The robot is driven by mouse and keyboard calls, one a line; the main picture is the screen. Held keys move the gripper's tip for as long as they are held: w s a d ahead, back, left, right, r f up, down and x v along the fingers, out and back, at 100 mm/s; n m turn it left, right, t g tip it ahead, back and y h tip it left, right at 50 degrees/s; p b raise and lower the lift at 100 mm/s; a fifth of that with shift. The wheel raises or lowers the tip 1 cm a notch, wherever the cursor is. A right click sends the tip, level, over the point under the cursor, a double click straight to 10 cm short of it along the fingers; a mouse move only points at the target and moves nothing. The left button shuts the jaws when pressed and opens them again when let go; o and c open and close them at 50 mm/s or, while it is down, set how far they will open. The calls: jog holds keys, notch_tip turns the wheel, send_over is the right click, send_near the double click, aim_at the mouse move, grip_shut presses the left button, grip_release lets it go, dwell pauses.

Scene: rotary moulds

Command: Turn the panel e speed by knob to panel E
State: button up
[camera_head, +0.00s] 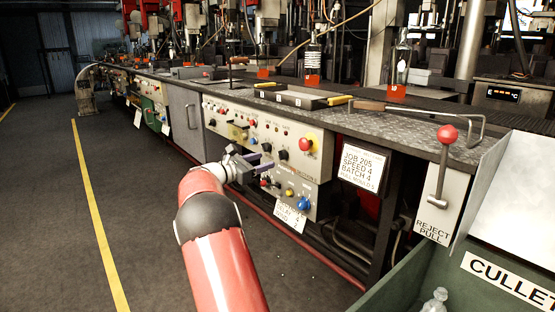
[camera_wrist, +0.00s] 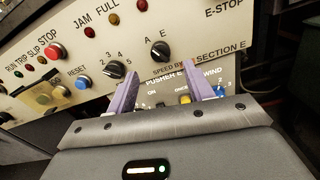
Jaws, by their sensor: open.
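The black speed by knob (camera_wrist: 160,50) sits on the cream control panel (camera_wrist: 205,40), below the letters A and E, with the words SPEED BY under it. I cannot tell which letter its pointer faces. In the head view the knob (camera_head: 283,155) is left of the red E-stop button. My gripper (camera_wrist: 163,73) has its purple fingers apart, with nothing between them. The fingers are in front of the panel, just below the knob and not around it. In the head view my gripper (camera_head: 263,165) is close to the panel's lower part.
A second black knob (camera_wrist: 116,69), marked with numbers, is just left. A blue reset button (camera_wrist: 83,82) and a red stop button (camera_wrist: 54,51) are further left. The red E-stop (camera_head: 306,144) protrudes at right. A lower panel has a yellow button (camera_wrist: 185,99). The floor at left is clear.

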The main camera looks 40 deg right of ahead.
aim_at(279, 156)
jog(key=d, duration=0.4)
jog(key=s+d, duration=0.1)
jog(key=d, duration=0.2)
jog(key=shift+d, duration=0.1)
jog(key=c, duration=1)
